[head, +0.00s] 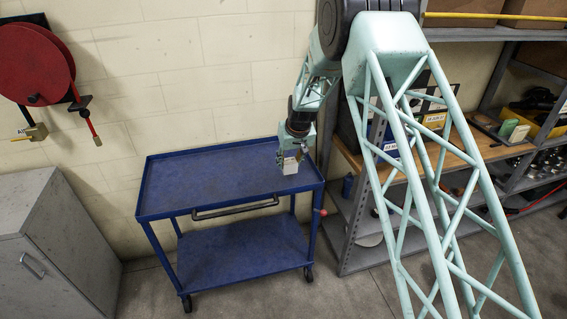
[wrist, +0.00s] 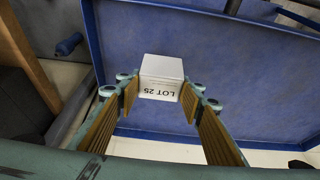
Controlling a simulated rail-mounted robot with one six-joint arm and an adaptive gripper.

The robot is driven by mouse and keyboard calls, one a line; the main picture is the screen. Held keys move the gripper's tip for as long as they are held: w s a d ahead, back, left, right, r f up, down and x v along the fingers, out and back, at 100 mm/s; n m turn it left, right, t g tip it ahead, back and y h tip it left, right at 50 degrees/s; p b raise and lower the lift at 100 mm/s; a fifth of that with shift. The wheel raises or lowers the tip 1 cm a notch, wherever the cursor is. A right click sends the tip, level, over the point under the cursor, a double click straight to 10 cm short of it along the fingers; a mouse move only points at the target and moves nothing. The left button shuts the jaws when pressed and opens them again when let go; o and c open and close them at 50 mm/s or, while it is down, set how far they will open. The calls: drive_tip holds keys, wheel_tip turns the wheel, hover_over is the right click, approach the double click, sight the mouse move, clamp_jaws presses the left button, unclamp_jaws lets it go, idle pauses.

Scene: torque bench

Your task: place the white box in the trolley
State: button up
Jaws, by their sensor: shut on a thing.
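The white box (wrist: 161,79) carries the print "LOT 25" and sits between the two fingers of my gripper (wrist: 160,92) in the wrist view. My gripper is shut on it. In the head view the white box (head: 289,165) hangs below my gripper (head: 290,155), over the right part of the blue trolley's top tray. The trolley (head: 200,175) has a raised rim, a lower shelf and dark castors. Its top tray is empty. I cannot tell how far the box is above the tray surface.
A grey cabinet (head: 50,250) stands left of the trolley, and a red reel (head: 35,65) hangs on the wall above it. Shelving with a wooden bench top (head: 455,160) stands to the right, close to the trolley. Most of the trolley's top tray is clear.

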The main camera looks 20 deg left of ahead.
drive_tip(key=shift+w+a+f, duration=0.2)
drive_tip(key=shift+w+a, duration=1.5)
drive_tip(key=shift+a, duration=0.1)
drive_tip(key=shift+w+a, duration=0.1)
drive_tip(key=shift+a, duration=0.05)
drive_tip(key=shift+w+a+f, duration=0.1)
drive_tip(key=shift+f, duration=1.7)
drive_tip(key=shift+f, duration=0.15)
drive_tip(key=o, duration=1)
